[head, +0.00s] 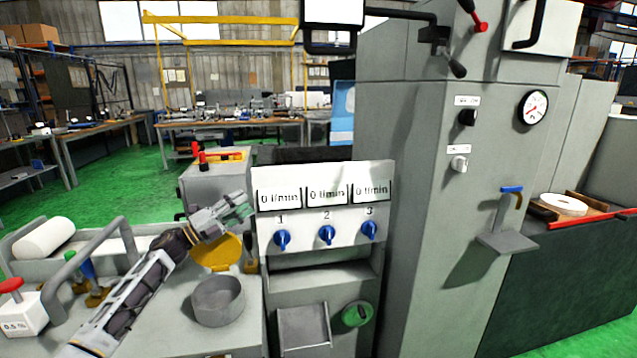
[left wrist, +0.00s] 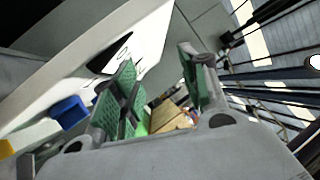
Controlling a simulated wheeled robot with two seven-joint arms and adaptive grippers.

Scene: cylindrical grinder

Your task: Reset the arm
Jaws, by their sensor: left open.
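My left arm comes in from the lower left of the head view. Its gripper (head: 240,207) is beside the left edge of the white flow panel (head: 320,240), near the "1" readout. In the left wrist view the two green-padded fingers (left wrist: 165,90) stand apart with nothing between them. The panel fills the upper left of that view, close to the fingers; I cannot tell whether they touch it. My right gripper is in neither view.
Three blue knobs (head: 326,235) sit on the panel. A grey round bowl (head: 218,303) and a yellow disc (head: 217,253) are below the gripper. A tall grey cabinet (head: 420,200) stands right of the panel. Green floor (head: 150,190) is open behind.

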